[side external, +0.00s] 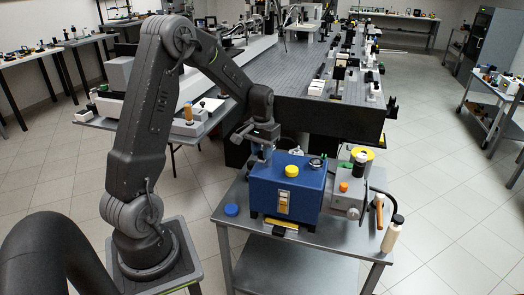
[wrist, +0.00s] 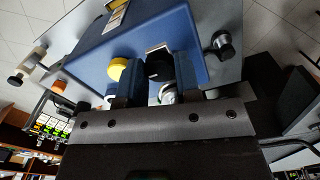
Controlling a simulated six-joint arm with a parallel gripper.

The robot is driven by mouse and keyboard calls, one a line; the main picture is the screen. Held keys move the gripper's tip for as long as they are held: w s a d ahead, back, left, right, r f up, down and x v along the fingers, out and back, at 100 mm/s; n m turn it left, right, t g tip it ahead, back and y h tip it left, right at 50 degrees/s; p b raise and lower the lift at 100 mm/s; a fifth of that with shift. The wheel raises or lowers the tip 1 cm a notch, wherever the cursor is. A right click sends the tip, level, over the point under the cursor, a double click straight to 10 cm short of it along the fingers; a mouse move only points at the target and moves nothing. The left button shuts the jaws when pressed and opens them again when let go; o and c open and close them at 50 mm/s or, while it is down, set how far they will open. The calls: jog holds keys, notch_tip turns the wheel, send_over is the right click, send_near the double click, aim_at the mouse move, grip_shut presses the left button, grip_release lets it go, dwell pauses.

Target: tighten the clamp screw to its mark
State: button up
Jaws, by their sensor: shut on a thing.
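The blue box (side external: 262,195) stands on the grey table, with a yellow round cap (side external: 291,171) on top. My gripper (side external: 264,157) points down at the box's rear left corner. In the wrist view my gripper (wrist: 158,78) has a black knob (wrist: 158,63) between its two fingers, beside the yellow cap (wrist: 118,68). The fingers are shut on this knob, which appears to be the clamp screw. In the side view the knob is hidden by the gripper. The mark cannot be made out in either view.
A grey unit (side external: 346,200) with an orange knob (side external: 343,187) adjoins the box's right side. A blue cap (side external: 231,210) lies left of the box. The table's front is mostly clear.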

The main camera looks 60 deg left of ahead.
jog(key=o, duration=0.9)
jog(key=shift+r, duration=0.1)
notch_tip(320, 180, up, 14)
jog(key=shift+f, duration=0.15)
jog(key=s+d+r+m+t, duration=0.15)
jog(key=s+d, duration=0.25)
jog(key=d, duration=0.4)
jog(key=s+d+r+m+t, duration=0.1)
jog(key=s+d+r+m, duration=0.15)
jog(key=d, duration=0.55)
jog(key=s+d+t, duration=0.1)
jog(key=s+d, duration=0.1)
jog(key=s, duration=0.1)
jog(key=s+d+f+m+t, duration=0.1)
jog(key=s+d, duration=0.2)
jog(key=s, duration=0.1)
jog(key=s+d+m+t, duration=0.1)
jog(key=s+d, duration=0.2)
jog(key=shift+s+d+f, duration=0.2)
jog(key=shift+d+f, duration=0.05)
jog(key=shift+f, duration=0.1)
